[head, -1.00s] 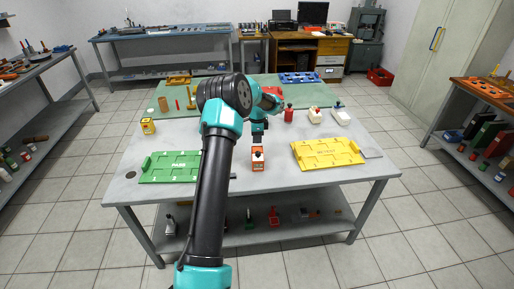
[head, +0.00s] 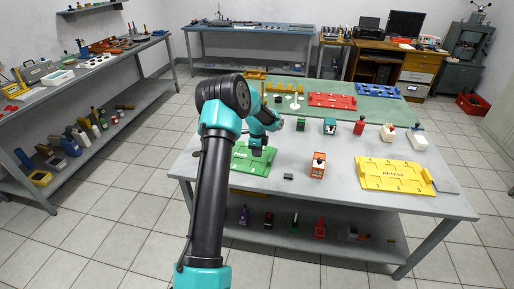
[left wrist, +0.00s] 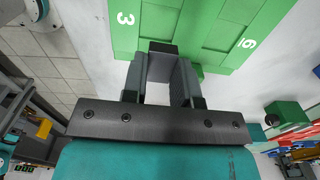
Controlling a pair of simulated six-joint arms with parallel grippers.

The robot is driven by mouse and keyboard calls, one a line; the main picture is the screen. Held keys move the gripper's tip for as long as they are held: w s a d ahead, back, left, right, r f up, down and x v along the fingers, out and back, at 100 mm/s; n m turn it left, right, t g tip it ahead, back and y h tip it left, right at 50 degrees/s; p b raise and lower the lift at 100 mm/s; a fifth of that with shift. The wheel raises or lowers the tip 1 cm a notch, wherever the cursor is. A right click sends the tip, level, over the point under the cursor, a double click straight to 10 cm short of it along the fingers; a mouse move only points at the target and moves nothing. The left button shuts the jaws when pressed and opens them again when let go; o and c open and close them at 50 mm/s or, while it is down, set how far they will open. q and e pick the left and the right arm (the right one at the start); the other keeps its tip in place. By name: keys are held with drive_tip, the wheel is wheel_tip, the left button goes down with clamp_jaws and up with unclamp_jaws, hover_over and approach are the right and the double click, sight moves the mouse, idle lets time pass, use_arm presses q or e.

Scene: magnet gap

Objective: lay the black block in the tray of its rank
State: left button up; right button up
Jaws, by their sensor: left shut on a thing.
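My left gripper (head: 258,150) hangs over the green tray (head: 244,163), near its far right part. It is shut on a small black block (left wrist: 163,47), which shows between the fingertips in the left wrist view (left wrist: 163,62). There the block overlaps the near edge of the green tray (left wrist: 205,25), between the white marks 3 and what looks like 6. I cannot tell whether the block touches the tray. My arm hides part of the tray in the head view. The yellow tray (head: 395,178), lettered RETEST, lies at the right. My right gripper is out of view.
An orange device (head: 318,166) and a small dark flat piece (head: 288,177) stand right of the green tray. A red tray (head: 332,100) lies farther back. The front table strip is clear.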

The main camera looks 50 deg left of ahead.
sight(256, 165)
use_arm(q)
drive_tip(key=shift+s+a, duration=0.25)
drive_tip(key=shift+s, duration=0.15)
drive_tip(key=shift+f, duration=0.2)
drive_tip(key=shift+f, duration=2.65)
drive_tip(key=shift+f, duration=0.2)
drive_tip(key=o, duration=1)
drive_tip(key=shift+c, duration=0.2)
drive_tip(key=c, duration=0.5)
drive_tip(key=shift+c, duration=0.2)
